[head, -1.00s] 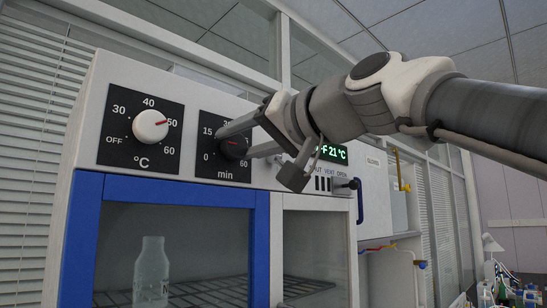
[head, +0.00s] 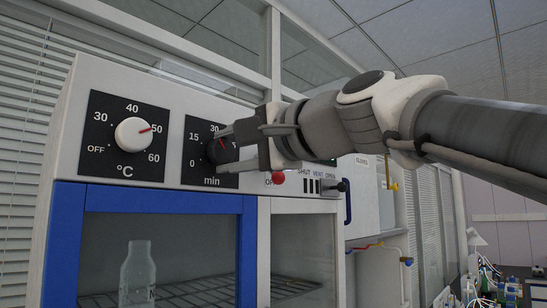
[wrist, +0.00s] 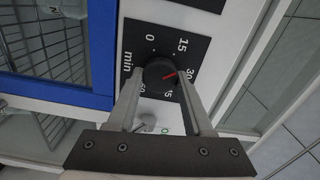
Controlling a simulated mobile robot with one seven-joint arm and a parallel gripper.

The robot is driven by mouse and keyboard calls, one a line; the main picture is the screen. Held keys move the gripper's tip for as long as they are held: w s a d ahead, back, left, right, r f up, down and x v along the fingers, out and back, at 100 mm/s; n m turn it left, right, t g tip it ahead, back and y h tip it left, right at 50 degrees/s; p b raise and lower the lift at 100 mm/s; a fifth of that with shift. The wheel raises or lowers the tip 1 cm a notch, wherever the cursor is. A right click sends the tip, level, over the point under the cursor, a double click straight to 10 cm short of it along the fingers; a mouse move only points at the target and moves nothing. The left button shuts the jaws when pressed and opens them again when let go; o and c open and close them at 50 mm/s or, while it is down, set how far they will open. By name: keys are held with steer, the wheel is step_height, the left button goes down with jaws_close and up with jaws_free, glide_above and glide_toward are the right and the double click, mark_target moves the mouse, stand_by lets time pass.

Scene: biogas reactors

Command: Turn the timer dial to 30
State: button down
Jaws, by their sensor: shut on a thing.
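The timer dial (head: 224,152) is a black knob with a red pointer on a black "min" plate (head: 200,172). In the wrist view the dial (wrist: 158,72) shows between my fingers, and its red pointer aims close to the 30 mark, perhaps slightly to the 15 side. In the head view the pointer tilts up and slightly left, towards the 30 label. My gripper (head: 226,150) is shut on the dial, one finger on each side. It also shows in the wrist view (wrist: 160,84). In the head view the upper finger and wrist hide the plate's right part.
A white temperature knob (head: 133,134) sits left of the timer. Below is a blue-framed glass door (head: 150,200) with a bottle (head: 138,272) behind it. A red button (head: 278,178) and a vent slider (head: 340,187) lie right, near my gripper.

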steer(key=m+p, duration=0.1)
steer(key=m, duration=0.3)
steer(key=shift+p, duration=0.3)
steer(key=shift+f+m+p, duration=0.1)
steer(key=shift+m+p, duration=0.4)
steer(key=shift+m, duration=1)
steer(key=shift+c, duration=1.5)
jaws_free()
steer(key=b+v, duration=0.3)
steer(key=v, duration=1.4)
steer(key=shift+d+b, duration=0.25)
steer(key=shift+b, duration=0.1)
steer(key=shift+s, duration=0.15)
